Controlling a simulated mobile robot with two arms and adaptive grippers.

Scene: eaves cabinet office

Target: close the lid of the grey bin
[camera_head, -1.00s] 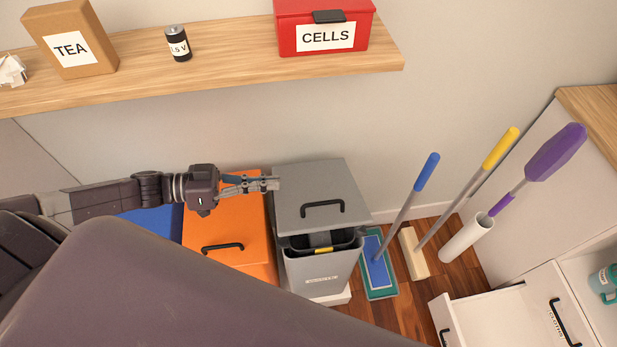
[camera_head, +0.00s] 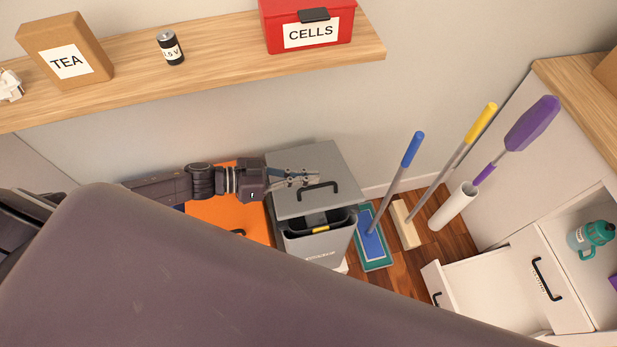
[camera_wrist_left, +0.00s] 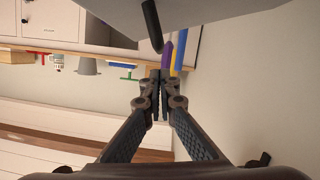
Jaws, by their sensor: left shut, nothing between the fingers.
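The grey bin (camera_head: 318,250) stands against the wall, and its front gap shows the dark inside. Its grey lid (camera_head: 341,166) is raised at the front and has a black handle (camera_head: 318,188). My left gripper (camera_head: 316,178) is shut and empty, in front of the lid's face in the head view, close to the handle. In the left wrist view, the shut fingertips (camera_wrist_left: 157,88) are apart from the dark handle (camera_wrist_left: 152,25) and the grey lid (camera_wrist_left: 205,12) at the top. My right gripper is not in view.
An orange bin (camera_head: 225,215) stands left of the grey one. A blue-handled mop (camera_head: 398,190), a yellow-handled broom (camera_head: 452,172) and a purple duster (camera_head: 532,124) stand to the right. A wooden shelf (camera_head: 215,70) runs above. An open white drawer (camera_head: 480,290) is at lower right.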

